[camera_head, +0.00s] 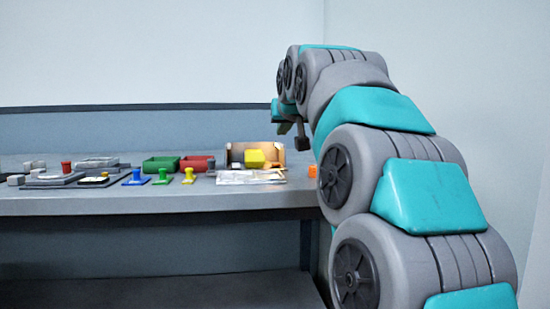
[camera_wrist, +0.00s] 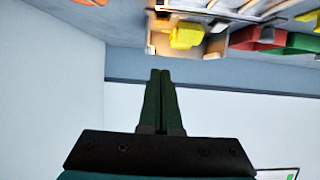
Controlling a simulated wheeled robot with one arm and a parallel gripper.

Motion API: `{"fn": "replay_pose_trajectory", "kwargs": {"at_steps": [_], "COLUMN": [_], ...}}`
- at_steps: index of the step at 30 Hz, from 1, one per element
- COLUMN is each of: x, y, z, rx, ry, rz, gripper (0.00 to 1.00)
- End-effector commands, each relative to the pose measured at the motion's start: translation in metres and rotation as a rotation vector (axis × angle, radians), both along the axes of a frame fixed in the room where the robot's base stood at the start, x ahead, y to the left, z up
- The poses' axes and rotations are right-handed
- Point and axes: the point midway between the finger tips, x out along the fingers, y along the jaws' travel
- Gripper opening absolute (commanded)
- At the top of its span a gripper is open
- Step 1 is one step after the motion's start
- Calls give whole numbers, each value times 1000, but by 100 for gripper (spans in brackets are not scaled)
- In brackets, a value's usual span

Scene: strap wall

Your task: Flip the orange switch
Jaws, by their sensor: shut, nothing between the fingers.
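A small orange thing (camera_head: 312,171) shows at the right end of the bench, partly hidden by my arm. An orange part also shows at the top edge of the wrist view (camera_wrist: 91,2), cut off by the frame. I cannot tell whether it is the orange switch or how it is set. My gripper (camera_wrist: 160,72) is shut and empty, its two dark green fingers side by side. In the head view my gripper (camera_head: 284,128) hangs above the bench near an open box, apart from the orange thing.
The grey bench (camera_head: 150,204) holds an open box (camera_head: 236,150) with a yellow block (camera_head: 254,158), a green bin (camera_head: 160,164), a red bin (camera_head: 197,163), and blue, green and yellow knobs. Grey fixtures stand at left.

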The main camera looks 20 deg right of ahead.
Motion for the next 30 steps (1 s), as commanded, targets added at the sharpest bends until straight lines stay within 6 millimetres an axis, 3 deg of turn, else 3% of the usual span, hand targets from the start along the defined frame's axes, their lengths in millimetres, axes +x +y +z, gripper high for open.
{"fn": "replay_pose_trajectory", "kwargs": {"at_steps": [14, 30], "x": [5, 66], "y": [-1, -18], "z": [-3, -31], "rx": [1, 0], "ry": [2, 3], "rz": [0, 1], "gripper": [0, 0]}}
